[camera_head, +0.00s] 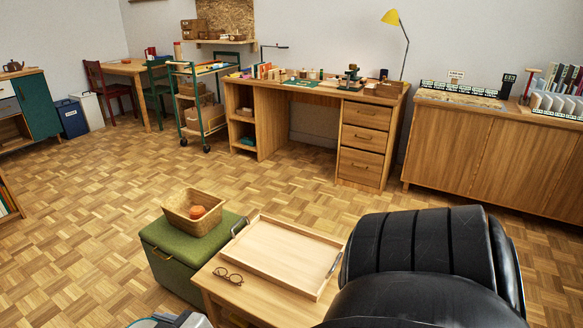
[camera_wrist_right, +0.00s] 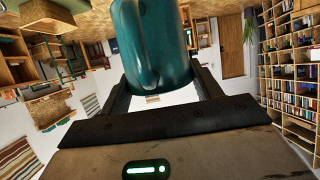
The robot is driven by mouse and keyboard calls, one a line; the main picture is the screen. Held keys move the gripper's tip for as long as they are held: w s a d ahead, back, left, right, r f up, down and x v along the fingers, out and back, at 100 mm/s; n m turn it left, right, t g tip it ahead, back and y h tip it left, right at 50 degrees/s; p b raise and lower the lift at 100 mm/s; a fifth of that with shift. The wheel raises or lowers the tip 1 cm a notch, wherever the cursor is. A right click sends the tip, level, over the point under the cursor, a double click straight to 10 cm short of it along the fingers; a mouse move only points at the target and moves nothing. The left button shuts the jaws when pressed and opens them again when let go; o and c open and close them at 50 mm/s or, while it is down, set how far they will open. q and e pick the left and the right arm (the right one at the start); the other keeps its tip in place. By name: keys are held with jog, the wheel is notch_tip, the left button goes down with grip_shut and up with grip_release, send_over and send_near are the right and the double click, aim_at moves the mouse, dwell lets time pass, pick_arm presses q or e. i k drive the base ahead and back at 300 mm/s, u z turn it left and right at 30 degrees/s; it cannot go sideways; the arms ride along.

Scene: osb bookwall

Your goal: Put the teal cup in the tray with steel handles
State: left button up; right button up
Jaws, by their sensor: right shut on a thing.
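The tray with steel handles (camera_head: 285,258) is a shallow light-wood tray lying on a low wooden table in the head view. One handle shows at its left end and one at its right end. It looks empty. My right gripper (camera_wrist_right: 162,82) is shut on the cup, with a finger on either side. The cup and right gripper do not show in the head view, where my black arm covers the lower right. My left gripper is not in view.
Eyeglasses (camera_head: 228,276) lie on the low table (camera_head: 215,291) by the tray's left front edge. A green storage stool (camera_head: 170,250) beside it carries a wicker basket (camera_head: 180,222) with an orange object inside. Open parquet floor lies beyond, up to a wooden desk (camera_head: 270,122).

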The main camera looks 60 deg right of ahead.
aim_at(285, 256)
jog(key=z, duration=1)
jog(key=i, duration=1.45)
jog(key=z, duration=0.9)
